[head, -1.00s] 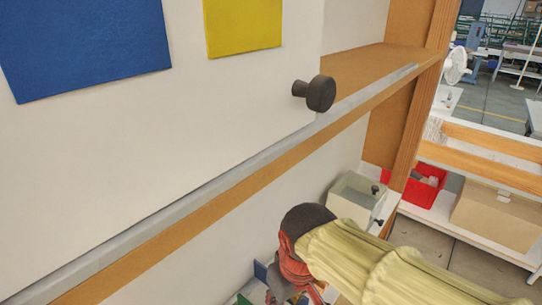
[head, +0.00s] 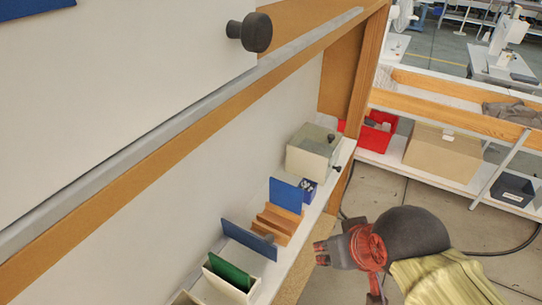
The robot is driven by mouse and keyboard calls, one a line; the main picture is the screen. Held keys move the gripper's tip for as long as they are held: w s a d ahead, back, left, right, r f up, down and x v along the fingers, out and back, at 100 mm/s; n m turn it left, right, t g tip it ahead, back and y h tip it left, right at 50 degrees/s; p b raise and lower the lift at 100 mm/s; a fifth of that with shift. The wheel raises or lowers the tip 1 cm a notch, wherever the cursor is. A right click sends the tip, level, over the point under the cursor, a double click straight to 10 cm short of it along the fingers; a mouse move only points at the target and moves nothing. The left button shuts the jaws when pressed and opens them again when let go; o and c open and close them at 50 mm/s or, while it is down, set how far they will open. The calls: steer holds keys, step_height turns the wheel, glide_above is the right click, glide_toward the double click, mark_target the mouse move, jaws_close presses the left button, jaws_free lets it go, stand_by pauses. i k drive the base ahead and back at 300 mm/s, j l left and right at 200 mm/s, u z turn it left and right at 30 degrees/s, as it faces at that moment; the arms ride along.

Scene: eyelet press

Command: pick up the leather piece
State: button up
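Several flat, upright pieces stand on the low shelf in the head view: a blue piece (head: 286,195), a dark blue-grey piece (head: 248,240) and a green piece (head: 231,272). Which of them is leather I cannot tell. The green piece sits in a white holder (head: 258,291). My gripper (head: 319,253) is at the lower middle, just right of the shelf, fingers pointing left. It appears apart from the pieces and I see nothing held in it. The gap between its fingers is too small to judge.
A brown slotted block (head: 276,222) and a pale box with a dark knob (head: 313,152) stand on the shelf. A grey rail (head: 180,110) and dark knob (head: 256,32) are above. A red bin (head: 376,132) and cardboard box (head: 442,158) are behind. Floor lies open on the right.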

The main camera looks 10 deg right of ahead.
mark_target(289, 198)
steer(key=u, duration=0.75)
steer(key=k+l+u, duration=0.2)
steer(key=l+u, duration=0.25)
steer(key=k+l+u, duration=0.15)
steer(key=u, duration=0.3)
steer(key=k+j, duration=0.05)
steer(key=k, duration=0.05)
